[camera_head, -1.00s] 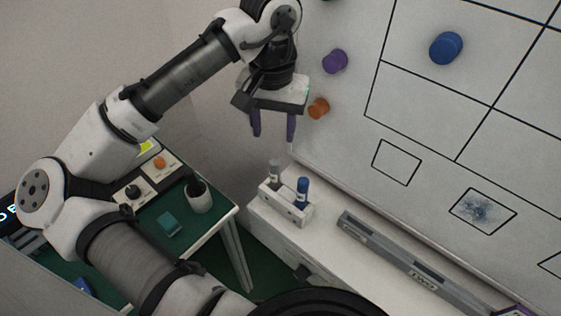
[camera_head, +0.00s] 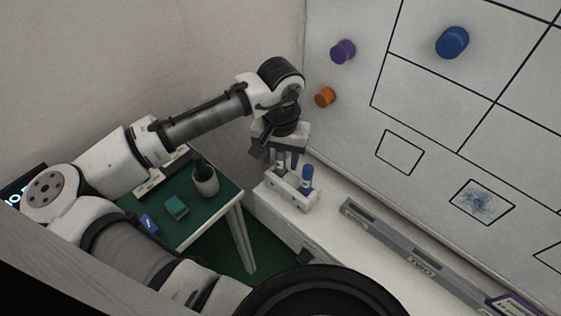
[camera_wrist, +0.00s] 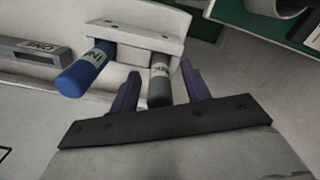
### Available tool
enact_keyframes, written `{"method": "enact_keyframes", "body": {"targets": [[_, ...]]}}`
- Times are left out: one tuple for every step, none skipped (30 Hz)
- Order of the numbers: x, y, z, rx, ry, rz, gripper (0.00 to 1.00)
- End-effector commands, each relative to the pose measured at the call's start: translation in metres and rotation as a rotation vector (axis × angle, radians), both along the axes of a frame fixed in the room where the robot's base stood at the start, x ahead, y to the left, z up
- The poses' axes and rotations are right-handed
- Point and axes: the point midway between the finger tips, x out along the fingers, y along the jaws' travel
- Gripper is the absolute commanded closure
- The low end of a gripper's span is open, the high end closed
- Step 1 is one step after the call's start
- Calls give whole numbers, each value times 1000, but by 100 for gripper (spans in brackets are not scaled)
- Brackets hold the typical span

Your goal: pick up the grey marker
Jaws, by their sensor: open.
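The grey marker (camera_wrist: 160,82) stands in a white holder (camera_wrist: 150,25), beside a blue marker (camera_wrist: 88,68) in the wrist view. My gripper (camera_wrist: 160,80) is open, with one purple finger on each side of the grey marker, and no contact can be made out. In the head view, my gripper (camera_head: 287,160) is lowered over the left part of the holder (camera_head: 290,190). The grey marker (camera_head: 282,166) is partly hidden there between the fingers. The blue marker (camera_head: 307,177) stands just to the right.
A grey level (camera_head: 415,255) lies on the white ledge right of the holder. The whiteboard (camera_head: 440,120) rises behind, with purple, orange and blue magnets. A green table (camera_head: 190,225) at left holds a dark-mouthed cup (camera_head: 205,184) and a teal block (camera_head: 176,206).

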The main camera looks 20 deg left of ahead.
Motion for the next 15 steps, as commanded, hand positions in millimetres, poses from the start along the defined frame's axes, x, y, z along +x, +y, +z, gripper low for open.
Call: {"method": "enact_keyframes", "body": {"targets": [[0,0,-2,-1,0,0,53],[0,0,-2,-1,0,0,53],[0,0,-3,-1,0,0,53],[0,0,-3,-1,-1,0,53],[0,0,-3,-1,-1,0,53],[0,0,-3,-1,-1,0,53],[0,0,-3,-1,-1,0,53],[0,0,-3,-1,-1,0,56],[0,0,-3,-1,-1,0,61],[0,0,-3,0,-1,0,65],[0,0,-3,0,-1,0,69],[0,0,-2,0,-1,0,74],[0,0,-2,0,-1,0,78],[0,0,-2,0,-1,0,82],[0,0,-2,0,0,0,87]]}}
